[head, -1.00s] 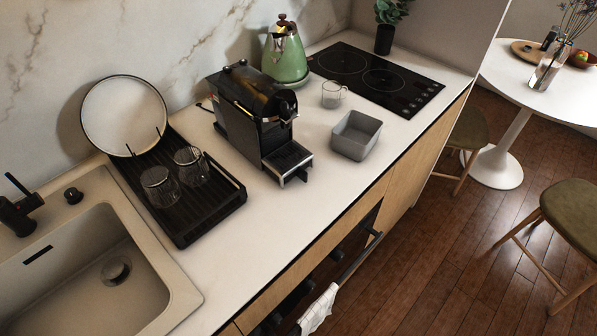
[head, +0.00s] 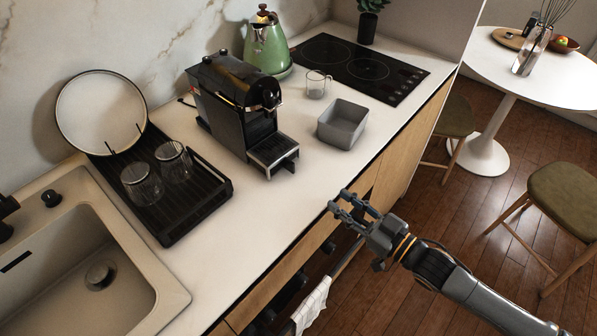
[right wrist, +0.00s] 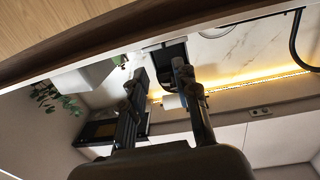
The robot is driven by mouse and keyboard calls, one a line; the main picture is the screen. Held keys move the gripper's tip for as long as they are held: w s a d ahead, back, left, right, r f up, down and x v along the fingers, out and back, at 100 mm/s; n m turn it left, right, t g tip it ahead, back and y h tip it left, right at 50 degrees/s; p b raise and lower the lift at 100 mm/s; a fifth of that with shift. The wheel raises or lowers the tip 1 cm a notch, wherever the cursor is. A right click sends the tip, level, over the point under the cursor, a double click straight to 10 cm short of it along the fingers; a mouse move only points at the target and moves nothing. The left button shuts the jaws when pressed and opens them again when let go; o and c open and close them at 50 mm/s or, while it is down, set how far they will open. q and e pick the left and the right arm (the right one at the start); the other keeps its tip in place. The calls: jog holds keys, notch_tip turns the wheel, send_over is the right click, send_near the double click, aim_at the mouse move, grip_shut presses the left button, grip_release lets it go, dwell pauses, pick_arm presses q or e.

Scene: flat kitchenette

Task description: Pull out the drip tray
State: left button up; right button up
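The black coffee machine (head: 233,105) stands upright on the counter in the head view. Its drip tray (head: 273,150), dark with a metallic front, is at the machine's foot and sticks out towards the counter's front edge. My right gripper (head: 341,201) is at the counter's front edge, to the right of and nearer than the drip tray, apart from it. Its two fingers are spread and empty; they also show apart in the right wrist view (right wrist: 160,78). A dark shape partly behind the fingers there is too hidden to name surely. My left gripper is not in view.
A grey bin (head: 343,124) and a glass mug (head: 317,84) stand right of the machine. A green kettle (head: 267,48) is behind it. A black rack (head: 190,205) with glasses lies left. The counter before the tray is clear.

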aim_at(294, 168)
jog(key=x, duration=0.4)
jog(key=p+x, duration=0.1)
jog(key=x, duration=0.3)
jog(key=p+x, duration=0.1)
jog(key=x, duration=0.3)
jog(key=shift+w+a+r, duration=0.15)
jog(key=shift+a+r, duration=0.1)
jog(key=shift+a, duration=0.05)
jog(key=shift+w+a+p, duration=0.35)
jog(key=shift+w+a, duration=0.1)
grip_shut()
jog(key=shift+f, duration=0.1)
